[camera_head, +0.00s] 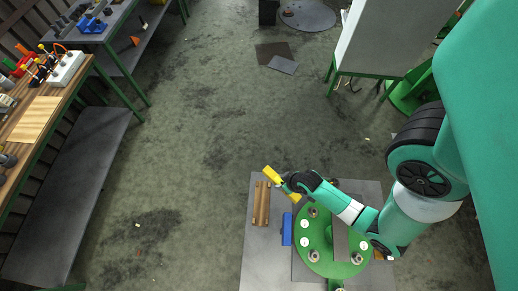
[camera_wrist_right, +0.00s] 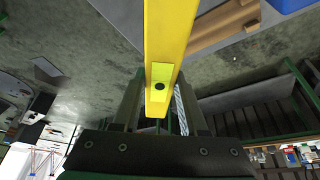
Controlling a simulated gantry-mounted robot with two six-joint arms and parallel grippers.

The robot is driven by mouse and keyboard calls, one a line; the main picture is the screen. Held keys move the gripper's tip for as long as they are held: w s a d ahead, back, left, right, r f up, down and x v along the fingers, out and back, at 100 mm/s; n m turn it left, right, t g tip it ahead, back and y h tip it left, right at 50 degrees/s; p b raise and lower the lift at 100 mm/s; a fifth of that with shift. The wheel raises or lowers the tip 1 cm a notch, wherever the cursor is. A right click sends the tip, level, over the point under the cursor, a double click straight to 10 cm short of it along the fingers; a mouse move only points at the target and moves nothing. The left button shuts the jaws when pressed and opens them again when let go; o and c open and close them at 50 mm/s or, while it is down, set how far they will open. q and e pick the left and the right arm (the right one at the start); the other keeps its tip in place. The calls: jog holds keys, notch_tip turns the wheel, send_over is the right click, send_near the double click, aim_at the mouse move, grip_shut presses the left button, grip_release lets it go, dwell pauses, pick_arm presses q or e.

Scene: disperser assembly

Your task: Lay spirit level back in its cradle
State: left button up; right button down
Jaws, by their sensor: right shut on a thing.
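The yellow spirit level (camera_head: 270,172) is in my right gripper (camera_head: 284,184), which is shut on it. In the right wrist view the level (camera_wrist_right: 170,40) runs up out of the picture from between the fingers, with its yellow-green vial window toward the camera. The brown wooden cradle (camera_head: 261,204) lies on the grey table near its left edge, long side running away from me. It also shows in the right wrist view (camera_wrist_right: 222,25), beside the level and apart from it. The level is held near the cradle's far end, at an angle to it. My left gripper is out of view.
A blue block (camera_head: 287,229) lies just right of the cradle. A round green plate (camera_head: 322,265) with several fittings takes up the table's middle, under my right arm. The grey table (camera_head: 257,245) has bare room in front of the cradle. A wooden-topped bench (camera_head: 35,118) stands far left.

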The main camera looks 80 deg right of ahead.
jog(key=w+a+f+n+y+b, duration=0.1)
jog(key=w+a+f+n+b, duration=0.25)
jog(key=w+a, duration=0.3)
jog(key=shift+t, duration=0.4)
jog(key=shift+w+d+f+b, duration=0.15)
jog(key=shift+f+b, duration=0.15)
jog(key=shift+f, duration=1.1)
jog(key=shift+w+d+f+b, duration=0.1)
jog(key=shift+f+b, duration=0.25)
jog(key=shift+f, duration=1)
jog(key=shift+w+d+f+b, duration=0.15)
jog(key=shift+f+b, duration=0.15)
jog(key=shift+f, duration=1.1)
jog(key=shift+f, duration=0.1)
jog(key=shift+c, duration=2.2)
grip_release()
